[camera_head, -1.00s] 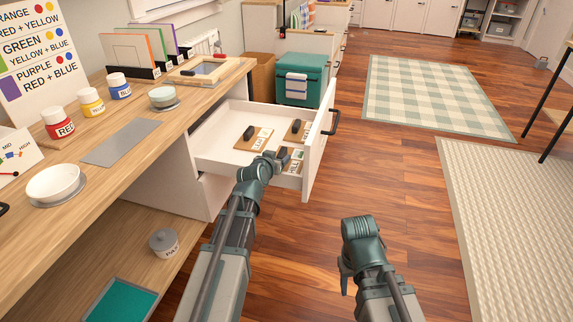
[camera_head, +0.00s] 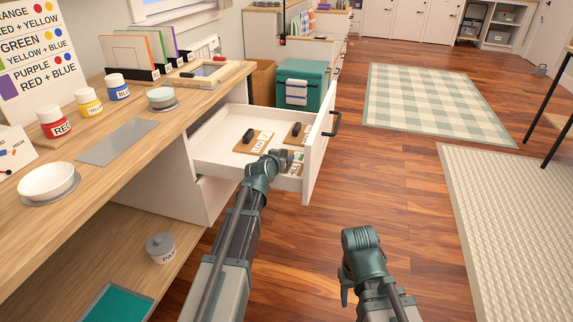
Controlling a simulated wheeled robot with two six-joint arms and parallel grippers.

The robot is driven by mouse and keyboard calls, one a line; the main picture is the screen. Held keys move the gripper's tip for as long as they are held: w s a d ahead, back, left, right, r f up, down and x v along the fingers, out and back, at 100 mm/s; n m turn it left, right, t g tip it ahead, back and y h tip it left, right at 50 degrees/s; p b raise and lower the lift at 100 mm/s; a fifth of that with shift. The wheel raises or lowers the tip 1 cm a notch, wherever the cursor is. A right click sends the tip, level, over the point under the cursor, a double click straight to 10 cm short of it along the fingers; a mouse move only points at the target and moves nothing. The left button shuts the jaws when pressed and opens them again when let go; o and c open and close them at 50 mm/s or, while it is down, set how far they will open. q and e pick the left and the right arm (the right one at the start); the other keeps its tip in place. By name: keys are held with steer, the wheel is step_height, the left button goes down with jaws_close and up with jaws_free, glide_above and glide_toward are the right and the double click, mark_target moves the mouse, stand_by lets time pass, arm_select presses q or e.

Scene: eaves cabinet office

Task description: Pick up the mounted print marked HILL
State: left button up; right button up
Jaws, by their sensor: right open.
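The open white drawer (camera_head: 222,160) holds several mounted prints with dark grips. The print at the front right, partly covered by my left gripper, shows a label (camera_head: 297,169) that seems to read HILL. Two other prints lie behind it, one at the left (camera_head: 241,148) and one at the right (camera_head: 305,139); their labels are too small to read surely. My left gripper (camera_head: 278,159) is over the front of the drawer, at the HILL print; its fingers are too hidden to tell their opening or contact. My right gripper (camera_head: 344,291) is open and empty, low over the floor.
The drawer front (camera_head: 318,150) with its dark handle (camera_head: 336,124) stands right of the prints. The wooden desk (camera_head: 75,215) with paint jars and bowls is at the left. A teal box (camera_head: 305,84) stands behind the drawer.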

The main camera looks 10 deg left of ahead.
mark_target(282, 154)
arm_select(q)
jaws_close()
steer(key=shift+r, duration=0.1)
stand_by(0.3)
step_height(282, 154, up, 10)
steer(key=p, duration=1)
steer(key=shift+a, duration=0.1)
